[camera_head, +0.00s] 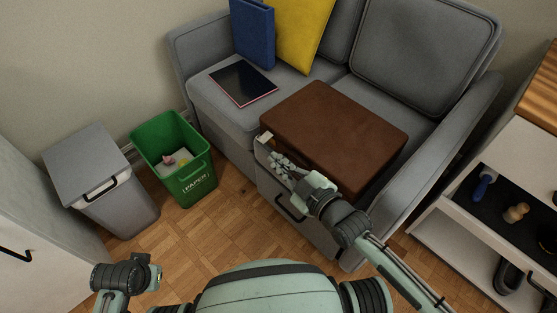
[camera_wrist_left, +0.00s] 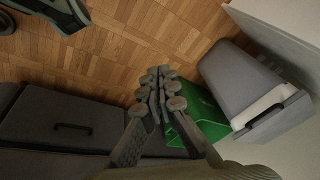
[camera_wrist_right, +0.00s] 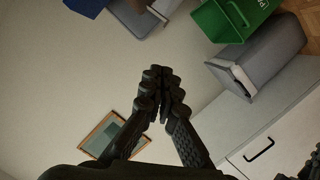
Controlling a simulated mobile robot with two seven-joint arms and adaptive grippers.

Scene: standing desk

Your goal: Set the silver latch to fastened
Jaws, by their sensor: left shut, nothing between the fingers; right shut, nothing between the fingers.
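A brown case (camera_head: 335,125) lies flat on the grey sofa seat in the head view. A small pale metal piece, probably the silver latch (camera_head: 264,138), shows at its near left corner; its setting is too small to tell. My right gripper (camera_head: 271,156) is in front of the case's left end, with its fingers pointing toward that piece. I cannot tell whether they touch. Its fingers are shut and empty in the right wrist view (camera_wrist_right: 160,76). My left gripper (camera_wrist_left: 160,76) is shut and empty in the left wrist view, away from the case.
A green paper bin (camera_head: 190,185) and a grey lidded bin (camera_head: 85,165) stand left of the sofa. A shelf unit (camera_head: 450,215) stands at right.

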